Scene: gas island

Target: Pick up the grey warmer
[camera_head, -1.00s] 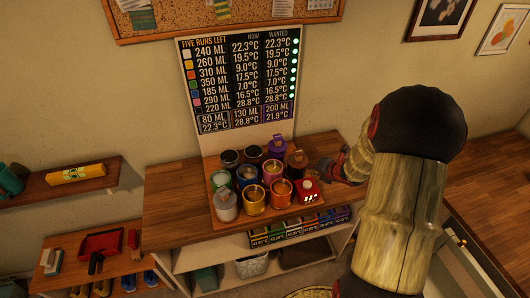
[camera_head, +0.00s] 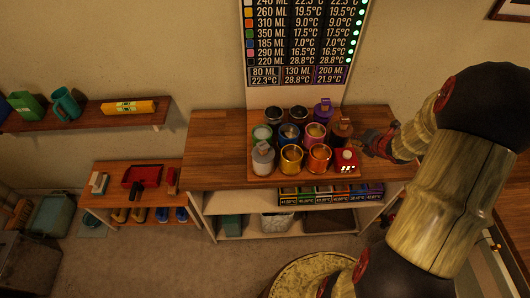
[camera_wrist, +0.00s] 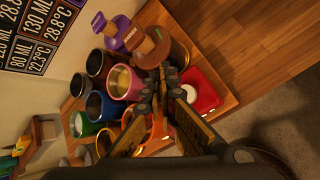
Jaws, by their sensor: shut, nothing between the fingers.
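A grey-white canister (camera_head: 263,160) with a raised top stands upright at the front left corner of a wooden tray on the counter. A row of small labelled packs (camera_head: 325,194) lies on the shelf under the counter; the labels are too small to read, and I cannot tell whether one of these is the grey warmer. My gripper (camera_head: 364,144) is at the tray's right side, beside the red box (camera_head: 346,161). In the wrist view my gripper (camera_wrist: 164,82) has its fingertips together, empty, near the brown canister (camera_wrist: 153,46) and the red box.
Several coloured cups and canisters crowd the wooden tray (camera_head: 285,179). A board (camera_head: 300,45) rises behind it. The counter's left part (camera_head: 215,150) is clear. A low bench with a red dustpan (camera_head: 142,176) and a wall shelf (camera_head: 80,120) stand to the left.

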